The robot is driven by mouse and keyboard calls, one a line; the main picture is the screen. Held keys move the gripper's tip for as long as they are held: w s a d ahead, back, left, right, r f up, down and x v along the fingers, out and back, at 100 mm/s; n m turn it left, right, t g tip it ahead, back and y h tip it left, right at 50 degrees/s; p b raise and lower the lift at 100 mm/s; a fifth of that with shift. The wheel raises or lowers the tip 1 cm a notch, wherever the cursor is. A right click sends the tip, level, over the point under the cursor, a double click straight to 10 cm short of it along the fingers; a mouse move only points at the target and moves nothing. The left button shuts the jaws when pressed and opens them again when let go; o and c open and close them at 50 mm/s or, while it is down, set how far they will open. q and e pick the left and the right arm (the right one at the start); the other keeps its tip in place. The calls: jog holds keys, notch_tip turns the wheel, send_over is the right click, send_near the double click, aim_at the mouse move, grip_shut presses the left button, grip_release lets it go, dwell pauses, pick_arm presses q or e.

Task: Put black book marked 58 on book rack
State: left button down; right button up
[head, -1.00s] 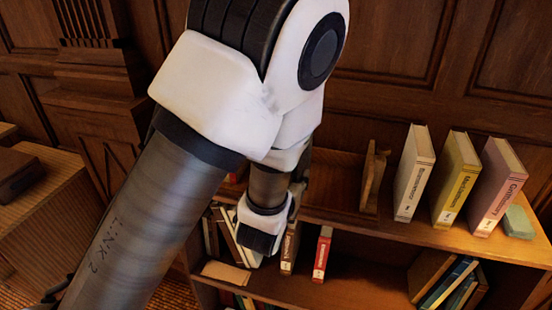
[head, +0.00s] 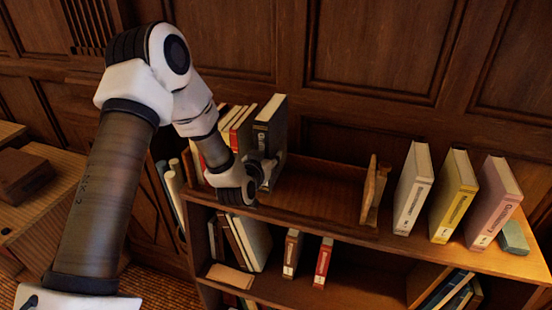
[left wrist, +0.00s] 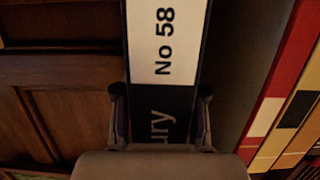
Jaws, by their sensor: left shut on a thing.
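The black book (head: 272,122) stands upright in my left gripper (head: 262,172), over the left part of the wooden book rack (head: 325,203) on top of the bookcase. In the left wrist view the book's spine (left wrist: 165,45) shows "No 58", with a finger on each side of it. My left gripper (left wrist: 160,105) is shut on the spine's lower part. The book's bottom edge is hidden by the gripper, so I cannot tell whether it touches the rack. My right gripper is not in view.
Several light and red books (head: 240,128) stand just left of the black book. The rack's end piece (head: 373,190) is to the right, with empty space between. White (head: 414,188), yellow (head: 455,195) and pink (head: 496,200) books stand farther right. A panelled wall (head: 410,50) is behind.

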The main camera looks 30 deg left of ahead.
pick_arm(q)
jog(key=f+p, duration=0.1)
jog(key=f, duration=0.2)
jog(key=shift+w, duration=0.2)
jog(key=shift+f, duration=0.2)
jog(key=shift+s, duration=0.1)
jog(key=shift+f, duration=0.1)
jog(key=c, duration=0.7)
grip_release()
jog(key=shift+d, duration=0.1)
jog(key=shift+o, duration=0.2)
